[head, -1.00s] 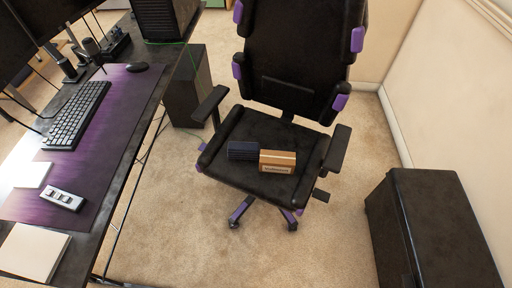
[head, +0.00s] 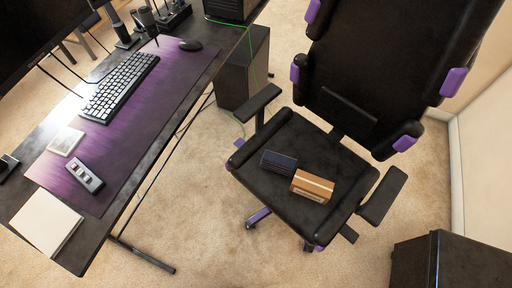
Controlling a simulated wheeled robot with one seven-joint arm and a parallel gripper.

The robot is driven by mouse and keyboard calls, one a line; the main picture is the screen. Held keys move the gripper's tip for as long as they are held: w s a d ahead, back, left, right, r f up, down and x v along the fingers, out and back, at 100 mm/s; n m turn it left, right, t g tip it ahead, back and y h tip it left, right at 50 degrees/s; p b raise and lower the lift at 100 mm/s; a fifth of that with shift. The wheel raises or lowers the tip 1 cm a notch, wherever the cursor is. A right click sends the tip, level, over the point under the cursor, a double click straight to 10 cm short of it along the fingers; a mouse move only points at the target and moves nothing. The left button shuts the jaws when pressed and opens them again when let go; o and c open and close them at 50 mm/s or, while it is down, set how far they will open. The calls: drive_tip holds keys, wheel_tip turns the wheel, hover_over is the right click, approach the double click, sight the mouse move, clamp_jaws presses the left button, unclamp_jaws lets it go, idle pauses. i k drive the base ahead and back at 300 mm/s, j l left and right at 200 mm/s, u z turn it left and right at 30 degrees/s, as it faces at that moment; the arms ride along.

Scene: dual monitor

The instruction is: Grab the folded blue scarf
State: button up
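The folded blue scarf (head: 278,163) looks like a small dark navy block. It lies on the seat of the black and purple office chair (head: 258,172), left of the seat's middle. A brown box (head: 312,187) with a pale label sits close to its right side; I cannot tell if they touch. My gripper is not in the head view.
A desk (head: 72,255) with a purple mat (head: 150,120), keyboard (head: 120,87) and monitor stands at the left. A black tower (head: 243,70) is behind the chair's left armrest (head: 256,104). The right armrest (head: 383,195) flanks the seat. A dark cabinet (head: 450,262) is at lower right. Carpet in front is clear.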

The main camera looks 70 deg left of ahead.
sight(274, 162)
drive_tip(key=i+u, duration=0.1)
drive_tip(key=u, duration=0.3)
drive_tip(key=i+u, duration=0.15)
drive_tip(key=u, duration=0.25)
drive_tip(key=i+l+u, duration=0.1)
drive_tip(key=u, duration=0.3)
drive_tip(key=i+l+u, duration=0.1)
drive_tip(key=u, duration=0.35)
drive_tip(key=l+u, duration=0.1)
drive_tip(key=u, duration=0.3)
drive_tip(key=i+l+u, duration=0.15)
drive_tip(key=u, duration=0.25)
drive_tip(key=i+l+u, duration=0.15)
drive_tip(key=u, duration=0.25)
drive_tip(key=i+l+u, duration=0.1)
drive_tip(key=l+u, duration=0.3)
